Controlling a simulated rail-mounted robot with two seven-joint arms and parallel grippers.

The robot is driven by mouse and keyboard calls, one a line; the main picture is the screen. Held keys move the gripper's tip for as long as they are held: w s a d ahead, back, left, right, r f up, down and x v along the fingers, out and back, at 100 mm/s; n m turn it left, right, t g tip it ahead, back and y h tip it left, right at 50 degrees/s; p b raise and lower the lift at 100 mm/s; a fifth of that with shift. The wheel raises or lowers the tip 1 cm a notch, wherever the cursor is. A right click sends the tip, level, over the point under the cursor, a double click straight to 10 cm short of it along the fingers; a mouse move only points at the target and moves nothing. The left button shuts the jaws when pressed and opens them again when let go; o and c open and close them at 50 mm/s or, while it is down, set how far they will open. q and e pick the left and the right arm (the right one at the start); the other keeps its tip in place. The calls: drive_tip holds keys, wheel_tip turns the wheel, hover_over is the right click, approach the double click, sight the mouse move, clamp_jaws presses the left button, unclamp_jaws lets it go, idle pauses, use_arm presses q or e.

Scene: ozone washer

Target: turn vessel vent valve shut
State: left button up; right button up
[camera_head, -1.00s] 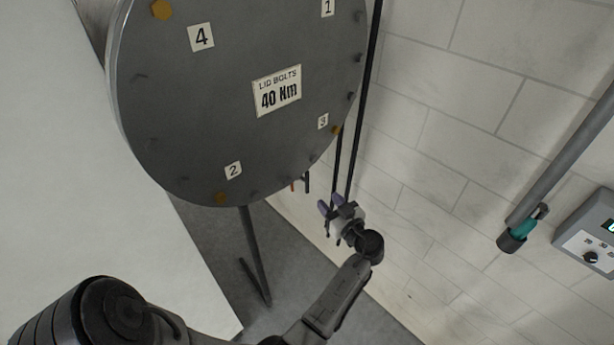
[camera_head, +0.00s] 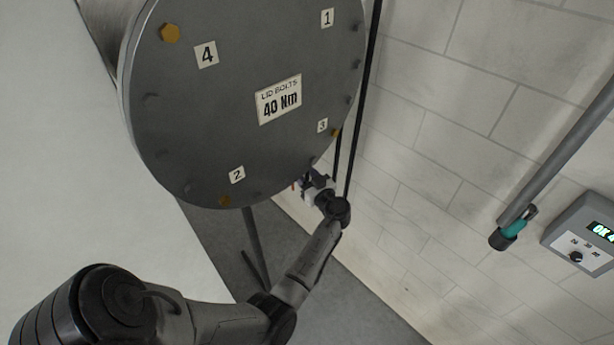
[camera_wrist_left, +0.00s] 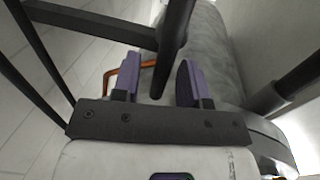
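The vessel vent valve is not clearly identifiable. A small red part (camera_head: 295,186) shows below the lower right rim of the grey vessel lid (camera_head: 245,130) in the head view, partly hidden by my gripper. My left gripper (camera_head: 304,183) is under that rim, with its fingers largely hidden there. In the left wrist view my left gripper (camera_wrist_left: 157,85) has its two purple fingers apart. A dark tapering bar (camera_wrist_left: 172,50) reaches down between them; I cannot tell whether it touches them. A bent copper-orange rod (camera_wrist_left: 122,72) lies beside the left finger. My right gripper is not in view.
The lid carries numbered labels and orange bolts. Black vertical rods (camera_head: 363,100) stand between the vessel and the tiled wall (camera_head: 440,130). A grey pipe with a teal fitting (camera_head: 511,229) and a control box (camera_head: 585,235) are at the right. A vessel leg (camera_head: 257,250) stands on the floor.

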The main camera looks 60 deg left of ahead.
use_arm(q)
drive_tip(key=shift+c, duration=0.5)
clamp_jaws()
